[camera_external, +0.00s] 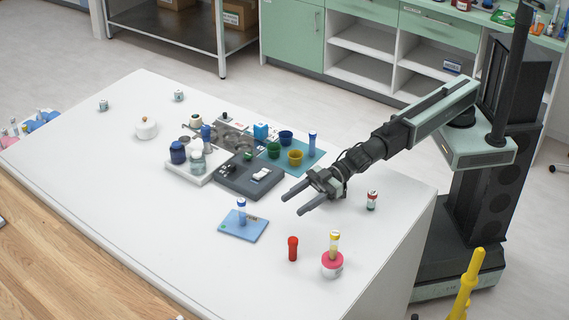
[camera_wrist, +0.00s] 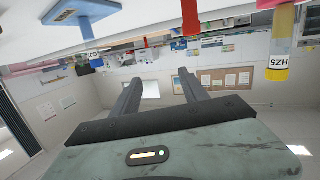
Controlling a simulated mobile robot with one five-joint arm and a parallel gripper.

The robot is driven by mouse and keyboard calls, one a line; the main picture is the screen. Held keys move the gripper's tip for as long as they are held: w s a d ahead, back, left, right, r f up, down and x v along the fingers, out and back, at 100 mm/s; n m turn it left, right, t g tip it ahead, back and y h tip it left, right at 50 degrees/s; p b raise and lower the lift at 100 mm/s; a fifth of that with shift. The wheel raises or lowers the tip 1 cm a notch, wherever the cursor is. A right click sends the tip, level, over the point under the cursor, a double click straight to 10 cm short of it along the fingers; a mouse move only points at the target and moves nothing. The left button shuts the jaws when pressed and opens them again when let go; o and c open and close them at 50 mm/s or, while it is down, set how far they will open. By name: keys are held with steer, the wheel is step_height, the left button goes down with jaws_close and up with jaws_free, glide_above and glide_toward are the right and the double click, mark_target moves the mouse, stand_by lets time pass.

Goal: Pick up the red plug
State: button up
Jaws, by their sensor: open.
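The red plug (camera_external: 293,248) stands upright on the white table, near its front right. My gripper (camera_external: 292,205) is open and empty above the table, behind the plug in the outside view and apart from it. The wrist view is upside down; there the red plug (camera_wrist: 190,17) hangs from the top edge, partly cut off. My gripper's two fingers (camera_wrist: 160,77) are spread with nothing between them, and the plug shows beyond the fingertips, above the right-hand one.
A yellow-capped vial (camera_external: 334,243) stands in a pink-topped white holder (camera_external: 332,268), right of the plug. A blue pad (camera_external: 237,228) with a blue-capped vial lies to the left. The table's near left is clear.

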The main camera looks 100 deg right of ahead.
mark_target(290, 249)
steer(key=a+f+g, duration=0.1)
steer(key=a+f, duration=0.3)
steer(key=a+f+g, duration=0.1)
steer(key=a+f, duration=0.1)
steer(key=shift+s+a+f+g+h, duration=0.15)
steer(key=shift+s+a+g+h, duration=0.15)
steer(key=shift+h, duration=0.1)
steer(key=shift+s+a+f, duration=0.15)
steer(key=shift+s+f, duration=0.1)
steer(key=shift+f, duration=0.05)
steer(key=b+x, duration=0.3)
steer(key=x, duration=0.5)
steer(key=shift+d, duration=0.25)
steer(key=shift+c, duration=0.5)
jaws_close()
